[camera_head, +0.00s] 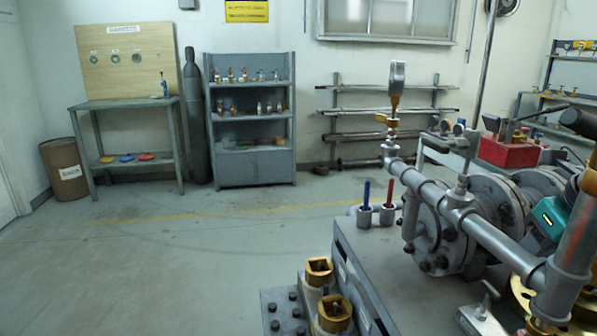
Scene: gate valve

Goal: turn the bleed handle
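A grey pipe assembly with a flanged valve body (432,232) fills the right side of the head view. A pressure gauge (397,76), seen nearly edge-on, stands upright on a small riser at the pipe's far end. Below it a small brass-coloured lever (386,120) sticks out to the left, roughly level; it looks like the bleed handle, but no label shows. A small grey T-shaped handle (486,300) stands near the bottom edge. Neither of my grippers shows in this view, and nothing is seen touching the lever.
A grey bench (352,262) carries the assembly, with a blue marker (366,192) and a red marker (389,191) in cups. Brass square fittings (334,311) stand at its left. A red toolbox (507,151) is behind the pipe. The floor (190,265) at left is clear.

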